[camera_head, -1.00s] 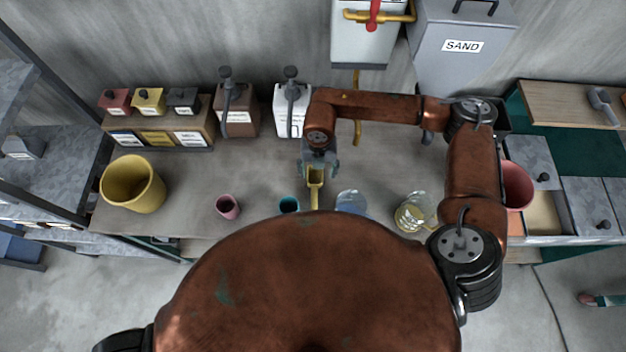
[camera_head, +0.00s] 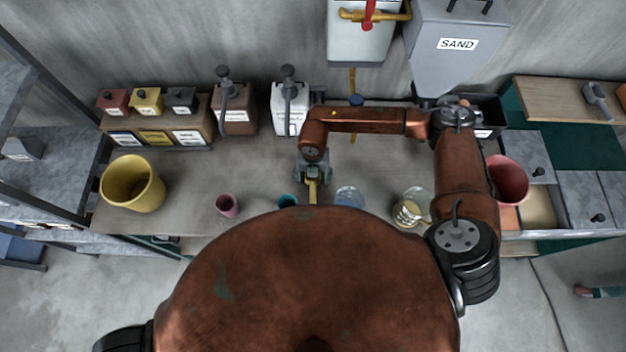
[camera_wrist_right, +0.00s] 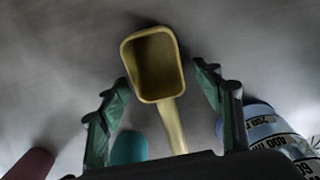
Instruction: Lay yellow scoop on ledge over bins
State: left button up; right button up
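A yellow scoop (camera_head: 313,190) lies on the bench, mostly covered by my right gripper in the head view. In the right wrist view its bowl (camera_wrist_right: 153,66) is beyond the green fingers, and its handle runs back between them, partly hidden by the gripper body. My right gripper (camera_head: 313,178) is over the scoop; in the wrist view its fingers (camera_wrist_right: 160,95) are spread, with gaps on both sides of the handle. A wooden ledge (camera_head: 550,98) is at the far right above grey-lidded bins (camera_head: 527,158). My left gripper is out of view.
On the bench are a pink cup (camera_head: 227,205), a teal cup (camera_head: 288,200), a clear beaker (camera_head: 349,197) and a jug (camera_head: 411,208). A yellow bucket (camera_head: 132,184) stands left and a red bucket (camera_head: 506,180) right. A grey scoop (camera_head: 597,97) lies on the ledge.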

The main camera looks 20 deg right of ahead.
jog(key=c, duration=1.3)
jog(key=shift+r, duration=0.1)
jog(key=shift+c, duration=0.2)
